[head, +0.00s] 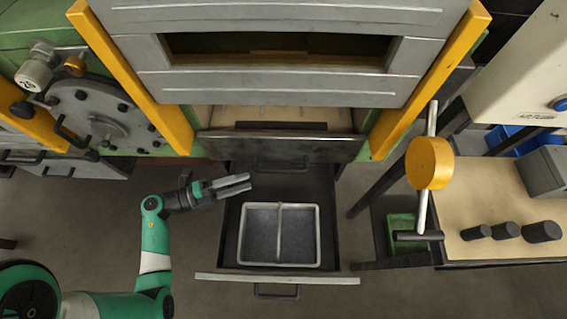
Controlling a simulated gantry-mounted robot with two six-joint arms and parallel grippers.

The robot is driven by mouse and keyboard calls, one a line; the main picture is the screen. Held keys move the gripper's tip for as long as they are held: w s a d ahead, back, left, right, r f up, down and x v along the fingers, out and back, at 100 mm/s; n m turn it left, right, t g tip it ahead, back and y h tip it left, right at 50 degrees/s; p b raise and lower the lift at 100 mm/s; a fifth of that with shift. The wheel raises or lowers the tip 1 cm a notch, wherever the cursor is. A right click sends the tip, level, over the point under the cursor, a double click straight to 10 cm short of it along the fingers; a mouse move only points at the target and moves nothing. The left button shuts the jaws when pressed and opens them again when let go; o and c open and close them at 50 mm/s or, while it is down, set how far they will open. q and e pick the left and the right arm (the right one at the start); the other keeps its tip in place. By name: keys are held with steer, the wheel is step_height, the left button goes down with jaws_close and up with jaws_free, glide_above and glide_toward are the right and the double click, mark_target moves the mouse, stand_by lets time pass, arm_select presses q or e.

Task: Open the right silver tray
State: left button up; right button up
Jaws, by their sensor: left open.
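A drawer with a silver front (330,280) stands pulled out below the furnace in the middle of the head view. Its dark handle (276,293) is on the near side. Inside lies a light-rimmed tray (317,236) with two compartments, both apparently empty. My left gripper (243,183) is open and empty. It appears over the drawer's left edge, to the upper left of the tray, and is apart from the handle. The height of the gripper above the drawer cannot be told. At the left, grey drawer fronts (95,168) with dark handles look shut. My right gripper is not seen.
Another grey front (325,148) sits above the open drawer. A round hatch (95,115) is at the left. An orange cylinder on a silver rod (428,163) stands at the right, beside a wooden-topped table (480,195) with dark cylinders. Floor is clear left of the drawer.

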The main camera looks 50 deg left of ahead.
mark_target(279, 169)
arm_select(q)
steer(key=b+x, duration=0.2)
steer(key=x, duration=0.9)
steer(key=shift+w+r+b, duration=0.15)
steer(key=shift+w+b, duration=0.15)
steer(key=shift+b, duration=0.05)
jaws_close()
stand_by(0.7)
